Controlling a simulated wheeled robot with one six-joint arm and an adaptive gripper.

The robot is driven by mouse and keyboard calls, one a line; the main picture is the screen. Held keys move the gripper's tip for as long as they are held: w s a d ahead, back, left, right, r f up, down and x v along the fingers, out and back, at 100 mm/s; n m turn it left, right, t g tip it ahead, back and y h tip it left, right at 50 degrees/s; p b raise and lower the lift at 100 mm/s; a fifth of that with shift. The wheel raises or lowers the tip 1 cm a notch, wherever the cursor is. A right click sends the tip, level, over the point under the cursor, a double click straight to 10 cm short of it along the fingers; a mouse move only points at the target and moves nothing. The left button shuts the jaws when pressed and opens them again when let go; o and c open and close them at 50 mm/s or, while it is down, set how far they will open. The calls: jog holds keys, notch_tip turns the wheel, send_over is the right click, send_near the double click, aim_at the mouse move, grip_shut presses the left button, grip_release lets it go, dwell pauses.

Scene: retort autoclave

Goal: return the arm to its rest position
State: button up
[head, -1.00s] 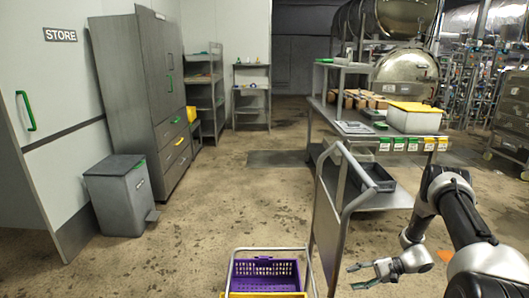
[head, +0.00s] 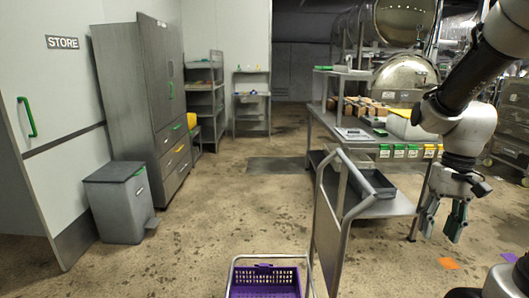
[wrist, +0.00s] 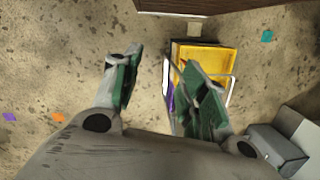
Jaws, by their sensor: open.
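My gripper (head: 441,219) hangs at the right of the head view with its fingers pointing down. Its jaws are open with nothing between them. It is to the right of the steel trolley's lower shelf and apart from it. My arm (head: 480,75) is raised and bent, coming from the upper right.
A steel trolley (head: 335,225) with a push handle stands close to my arm, a dark tray (head: 372,183) beyond it. A purple basket (head: 265,282) is at the bottom, and a yellow bin (wrist: 208,60) shows below. Grey bin (head: 118,203) stands left. Central floor is clear.

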jog(key=s+a+r+n+t+h, duration=0.1)
jog(key=s+a+r+n+t, duration=0.1)
jog(key=s+r+t, duration=0.4)
jog(key=shift+s+a+r+n, duration=0.5)
jog(key=shift+s+r, duration=0.35)
jog(key=shift+r, duration=1.5)
